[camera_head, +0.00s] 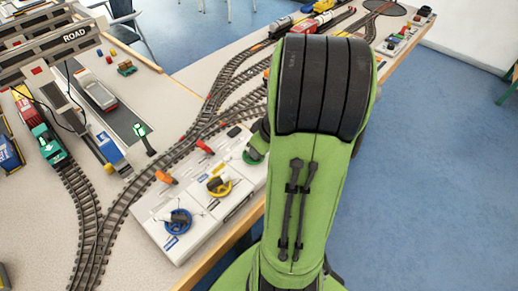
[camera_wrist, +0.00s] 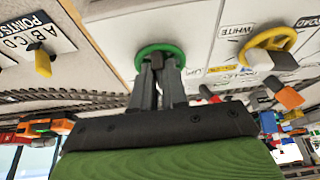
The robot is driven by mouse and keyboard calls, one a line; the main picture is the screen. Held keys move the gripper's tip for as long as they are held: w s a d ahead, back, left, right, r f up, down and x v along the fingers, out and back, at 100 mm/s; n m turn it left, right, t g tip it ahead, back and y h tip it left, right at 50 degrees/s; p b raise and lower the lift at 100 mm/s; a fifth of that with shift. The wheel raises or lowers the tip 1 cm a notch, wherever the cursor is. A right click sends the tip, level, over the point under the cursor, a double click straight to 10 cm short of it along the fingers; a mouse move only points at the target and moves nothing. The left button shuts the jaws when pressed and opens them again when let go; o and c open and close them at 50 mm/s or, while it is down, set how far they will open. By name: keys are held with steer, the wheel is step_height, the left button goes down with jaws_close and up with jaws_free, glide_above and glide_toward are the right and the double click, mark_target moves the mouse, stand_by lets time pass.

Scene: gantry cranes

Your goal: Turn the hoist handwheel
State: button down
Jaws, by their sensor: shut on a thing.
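The green handwheel (camera_wrist: 178,48) sits on a white control panel in the wrist view. My gripper (camera_wrist: 158,66) is at it, its two dark fingers shut on a dark part at the wheel's middle. In the head view the green handwheel (camera_head: 250,158) shows only in part beside my green arm, which hides most of my gripper. A yellow handwheel (camera_head: 219,187) and a blue handwheel (camera_head: 178,222) stand on the same row of panels. The yellow handwheel (camera_wrist: 270,38) also shows in the wrist view. I cannot read which label says hoist.
Orange and red levers (camera_head: 166,178) stand along the panel's back edge. Model tracks (camera_head: 120,200) curve close behind. A green and red train (camera_head: 48,143) and a road sign (camera_head: 75,35) are at the left. Blue floor (camera_head: 440,190) is clear at the right.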

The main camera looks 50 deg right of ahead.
steer(key=c, duration=1.2)
jaws_free()
steer(key=shift+o, duration=0.2)
steer(key=p+v, duration=0.6)
steer(key=v, duration=0.9)
steer(key=shift+r, duration=0.4)
